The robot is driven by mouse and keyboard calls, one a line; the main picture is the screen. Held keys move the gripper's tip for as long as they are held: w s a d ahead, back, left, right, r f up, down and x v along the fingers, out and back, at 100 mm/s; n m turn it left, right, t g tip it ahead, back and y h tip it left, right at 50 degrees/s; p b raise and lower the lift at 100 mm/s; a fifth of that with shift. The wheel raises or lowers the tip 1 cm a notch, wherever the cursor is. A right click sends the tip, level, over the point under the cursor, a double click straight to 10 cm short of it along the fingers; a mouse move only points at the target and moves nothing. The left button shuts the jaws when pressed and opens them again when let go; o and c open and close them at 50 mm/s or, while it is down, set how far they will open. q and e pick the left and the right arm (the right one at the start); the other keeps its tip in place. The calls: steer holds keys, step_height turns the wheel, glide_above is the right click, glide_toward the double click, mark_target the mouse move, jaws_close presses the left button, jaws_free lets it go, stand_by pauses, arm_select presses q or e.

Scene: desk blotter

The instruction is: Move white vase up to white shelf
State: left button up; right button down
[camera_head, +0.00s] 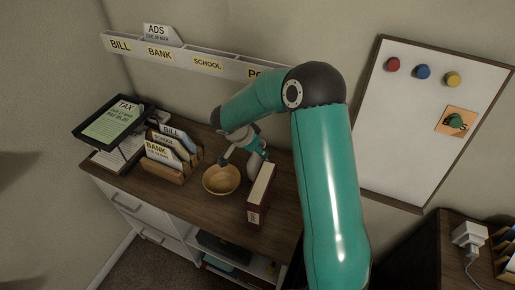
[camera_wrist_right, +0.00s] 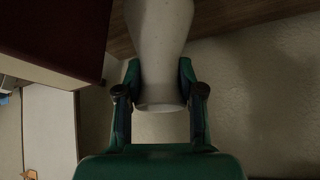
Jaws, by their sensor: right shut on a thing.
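The white vase (camera_wrist_right: 160,45) is between the two fingers of my right gripper (camera_wrist_right: 160,92), which is shut on it near its narrow end. In the head view the right gripper (camera_head: 243,152) is over the back of the wooden desktop, with part of the pale vase (camera_head: 254,162) showing behind the red book. I cannot tell whether the vase touches the desktop. A white wall shelf (camera_head: 225,66) with labels such as BILL, BANK and SCHOOL runs along the wall above. My left gripper is not in view.
A wooden bowl (camera_head: 221,181) and a red book (camera_head: 261,193) stand close to the right gripper. A whiteboard (camera_head: 418,120) hangs on the right wall.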

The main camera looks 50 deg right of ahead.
steer(key=shift+f, duration=0.1)
steer(key=c, duration=1.2)
jaws_free()
steer(key=o, duration=0.5)
